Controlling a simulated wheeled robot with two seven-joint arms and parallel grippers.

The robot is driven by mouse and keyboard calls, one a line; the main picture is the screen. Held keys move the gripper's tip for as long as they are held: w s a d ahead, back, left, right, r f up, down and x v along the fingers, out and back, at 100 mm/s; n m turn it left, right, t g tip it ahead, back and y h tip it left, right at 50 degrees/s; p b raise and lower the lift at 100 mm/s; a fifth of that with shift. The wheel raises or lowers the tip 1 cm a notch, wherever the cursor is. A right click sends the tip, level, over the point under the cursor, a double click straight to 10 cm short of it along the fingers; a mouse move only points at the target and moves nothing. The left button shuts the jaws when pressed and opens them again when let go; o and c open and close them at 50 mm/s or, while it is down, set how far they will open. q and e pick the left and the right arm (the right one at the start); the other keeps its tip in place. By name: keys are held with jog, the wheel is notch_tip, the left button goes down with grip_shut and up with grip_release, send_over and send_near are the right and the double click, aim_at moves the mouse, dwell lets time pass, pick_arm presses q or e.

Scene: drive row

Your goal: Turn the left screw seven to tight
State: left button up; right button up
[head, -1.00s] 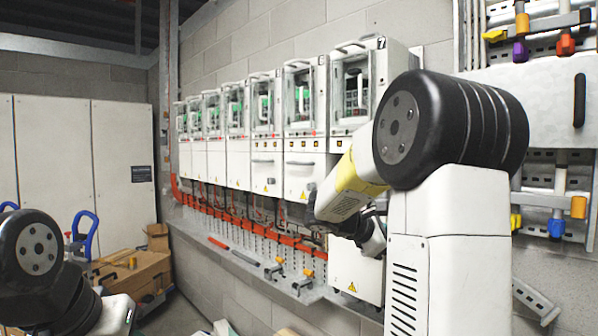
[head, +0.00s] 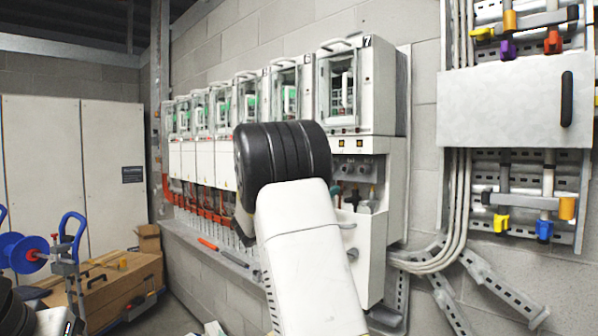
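Drive seven (head: 383,90), marked 7, is the nearest unit at the right end of the row. Its lower section is uncovered and shows two yellow labels and dark round fittings (head: 346,165). The left screw cannot be told apart at this size. A white front panel (head: 372,240) sits low on this unit, with small tool-like items showing above its top edge. My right arm's black elbow and white link stand in front of the row and hide the unit's lower left side. My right gripper is hidden. My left arm is only at the bottom left corner; its gripper is not visible.
More drives (head: 250,95) run along the wall to the left. A ledge (head: 225,255) below holds tools. A blue-wheeled trolley (head: 65,260) and a wooden crate (head: 120,285) stand at left. A grey panel (head: 505,100) and pipes are at right.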

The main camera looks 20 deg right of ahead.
jog(key=w+d+r+n+t, duration=0.1)
jog(key=w+d+r, duration=0.3)
jog(key=w+r, duration=0.1)
jog(key=shift+w+d+n+t+h, duration=0.15)
jog(key=shift+w+n+t+h, duration=0.15)
jog(key=shift+w+n+t, duration=0.1)
jog(key=shift+s, duration=0.1)
jog(key=shift+c, duration=0.4)
grip_shut()
